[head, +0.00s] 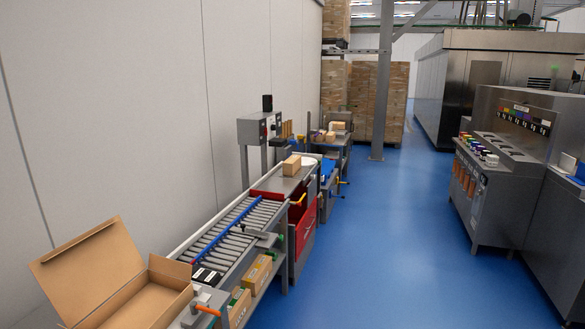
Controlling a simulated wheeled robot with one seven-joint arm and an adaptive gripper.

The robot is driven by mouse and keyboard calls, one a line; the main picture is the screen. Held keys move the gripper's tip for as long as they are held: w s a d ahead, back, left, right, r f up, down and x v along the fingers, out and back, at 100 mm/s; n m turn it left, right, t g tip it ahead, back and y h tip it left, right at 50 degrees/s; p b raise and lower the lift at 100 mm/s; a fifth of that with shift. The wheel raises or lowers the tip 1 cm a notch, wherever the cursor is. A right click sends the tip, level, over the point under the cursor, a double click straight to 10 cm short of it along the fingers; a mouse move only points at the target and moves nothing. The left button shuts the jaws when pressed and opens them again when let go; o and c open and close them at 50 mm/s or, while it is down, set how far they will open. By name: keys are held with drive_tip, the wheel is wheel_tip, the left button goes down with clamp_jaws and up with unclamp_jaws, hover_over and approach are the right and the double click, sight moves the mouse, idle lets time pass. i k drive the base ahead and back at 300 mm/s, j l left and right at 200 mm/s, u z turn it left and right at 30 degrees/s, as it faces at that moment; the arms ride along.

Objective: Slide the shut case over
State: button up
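A large cardboard case (92,270) stands at the lower left, at the near end of the roller conveyor. Its lid is raised and tilted back, so it is open, and the part of its inside that shows looks empty. A smaller brown carton (292,166) that looks shut sits on the bench beyond the far end of the rollers. I cannot tell from this view which one is the task's case. My gripper is not in view.
The roller conveyor (236,228) has a blue rail and runs along the wall. Cartons (257,272) lie on the shelf below it. A red cabinet (305,228) stands at its far end. The blue floor (390,255) is clear; grey machines (500,175) stand on the right.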

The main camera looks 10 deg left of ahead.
sight(291, 166)
drive_tip(key=i+u, duration=0.1)
drive_tip(key=i, duration=4.4)
drive_tip(key=i+l+u, duration=0.2)
drive_tip(key=i, duration=0.35)
drive_tip(key=i+l+u, duration=0.2)
drive_tip(key=i, duration=0.35)
drive_tip(key=i+l+u, duration=0.2)
drive_tip(key=i, duration=0.35)
drive_tip(key=i+l+u, duration=0.25)
drive_tip(key=i, duration=0.25)
